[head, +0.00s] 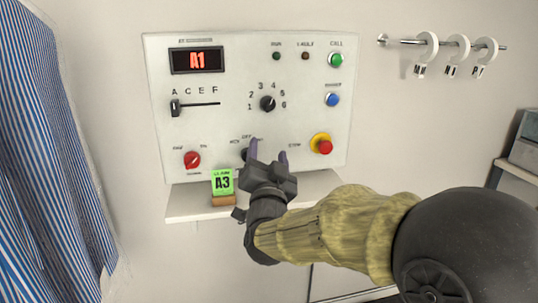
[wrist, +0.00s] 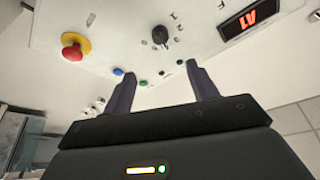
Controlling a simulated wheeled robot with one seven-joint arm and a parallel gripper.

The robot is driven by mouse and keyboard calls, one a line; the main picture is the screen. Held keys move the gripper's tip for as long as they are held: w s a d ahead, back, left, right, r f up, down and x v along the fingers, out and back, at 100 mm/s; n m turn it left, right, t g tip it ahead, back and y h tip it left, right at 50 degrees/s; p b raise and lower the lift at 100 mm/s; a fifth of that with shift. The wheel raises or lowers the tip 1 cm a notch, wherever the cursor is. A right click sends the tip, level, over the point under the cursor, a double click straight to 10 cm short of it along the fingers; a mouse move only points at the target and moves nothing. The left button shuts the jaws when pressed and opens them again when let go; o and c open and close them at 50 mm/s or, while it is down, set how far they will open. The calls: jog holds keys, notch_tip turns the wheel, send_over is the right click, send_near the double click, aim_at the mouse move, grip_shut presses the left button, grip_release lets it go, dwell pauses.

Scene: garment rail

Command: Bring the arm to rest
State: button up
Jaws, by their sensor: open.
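My gripper (head: 268,152) is in front of the lower middle of a white control panel (head: 220,125) in the head view. Its two dark fingers are apart with nothing between them. In the wrist view my gripper (wrist: 160,88) also shows open and empty, its fingers pointing towards the panel. One finger partly covers a dark knob (head: 245,154) on the panel's lower part in the head view. I cannot tell whether the fingers touch the panel. My arm reaches in from the lower right.
The panel display (head: 197,60) reads A1. A shelf (head: 190,210) below holds a green A3 card (head: 222,182) on a brown block. A red stop button (head: 325,147) sits right of my gripper. A striped cloth (head: 45,150) hangs left. A rail (head: 400,42) with white rings is upper right.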

jog(key=s+d+f+n+g, duration=0.25)
jog(key=d+f+g, duration=0.25)
jog(key=f, duration=0.5)
jog(key=s+d+f+n+g, duration=0.1)
jog(key=d+f+n+g, duration=0.3)
jog(key=f, duration=0.6)
jog(key=s+d+f+g+h, duration=0.1)
jog(key=s+d+f+g, duration=0.45)
jog(key=s, duration=0.35)
jog(key=s+d+f+g+h, duration=0.1)
jog(key=s+d+f+g, duration=0.45)
jog(key=s, duration=0.35)
notch_tip(320, 180, up, 25)
jog(key=p, duration=2.5)
jog(key=shift+w+m+t, duration=0.25)
jog(key=shift+m+t, duration=0.15)
jog(key=shift+m, duration=0.05)
jog(key=shift+f, duration=0.15)
jog(key=shift+c, duration=0.2)
